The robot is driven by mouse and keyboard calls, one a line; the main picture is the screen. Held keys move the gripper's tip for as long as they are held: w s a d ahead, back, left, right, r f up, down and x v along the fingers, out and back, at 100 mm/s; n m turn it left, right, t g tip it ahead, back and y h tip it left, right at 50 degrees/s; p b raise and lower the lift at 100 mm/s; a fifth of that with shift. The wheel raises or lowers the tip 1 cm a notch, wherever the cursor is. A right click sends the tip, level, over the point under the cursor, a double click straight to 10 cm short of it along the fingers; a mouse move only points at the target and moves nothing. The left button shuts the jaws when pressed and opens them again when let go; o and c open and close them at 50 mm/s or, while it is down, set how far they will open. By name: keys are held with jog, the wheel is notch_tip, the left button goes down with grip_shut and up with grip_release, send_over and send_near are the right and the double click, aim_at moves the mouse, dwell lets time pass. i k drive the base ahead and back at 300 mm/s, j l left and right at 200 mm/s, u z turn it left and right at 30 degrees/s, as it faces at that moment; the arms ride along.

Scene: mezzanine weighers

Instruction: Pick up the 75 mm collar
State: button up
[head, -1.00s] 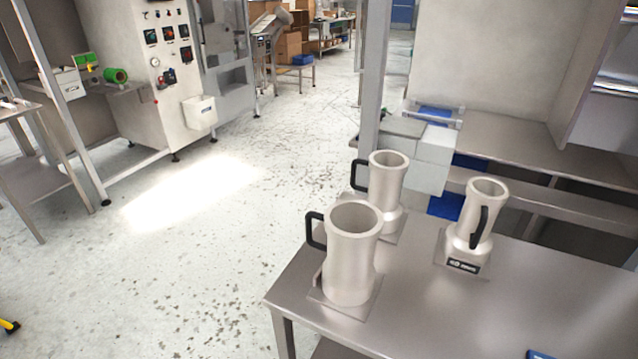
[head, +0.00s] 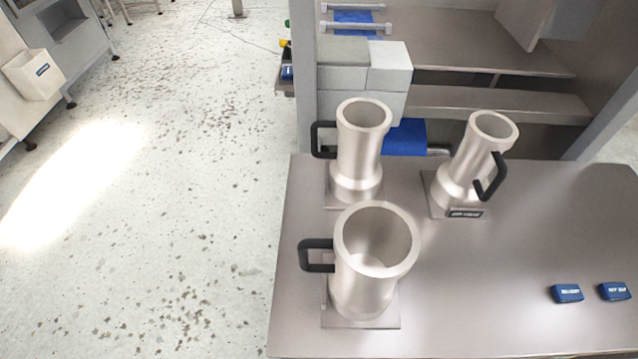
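Three metal collars with black side handles stand upright on a steel table (head: 530,215), each on a square plate. The front collar (head: 365,290) is the widest, with its handle on the left. The back left collar (head: 357,165) is narrower, handle also on the left. The back right collar (head: 470,160) has a narrow neck, its handle at the front right, and a dark label (head: 466,213) at its foot, too blurred to read surely. No label shows on the other two, so I cannot tell which is the 75 mm one. My gripper is not in view.
Two small blue labelled blocks (head: 567,293) (head: 614,291) lie at the table's right. Grey boxes (head: 363,66) and a steel bench (head: 480,42) stand behind the table. The floor (head: 165,200) to the left is clear. The table's right half is mostly bare.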

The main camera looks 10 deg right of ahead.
aim_at(354, 174)
jog(key=i+j+z, duration=0.1)
jog(key=j+z, duration=0.15)
jog(key=j, duration=0.25)
jog(key=j+z, duration=0.2)
jog(key=j, duration=0.35)
jog(key=i+j+z, duration=0.1)
jog(key=j+z, duration=0.15)
jog(key=j, duration=0.3)
jog(key=j+z, duration=0.25)
jog(key=j, duration=0.3)
jog(key=k+j+z, duration=0.2)
jog(key=j, duration=0.3)
jog(key=j+z, duration=0.25)
jog(key=j, duration=0.3)
jog(key=k+j+z, duration=0.25)
jog(key=j, duration=0.25)
jog(key=k+j+z, duration=0.2)
jog(key=j, duration=0.3)
jog(key=i, duration=0.1)
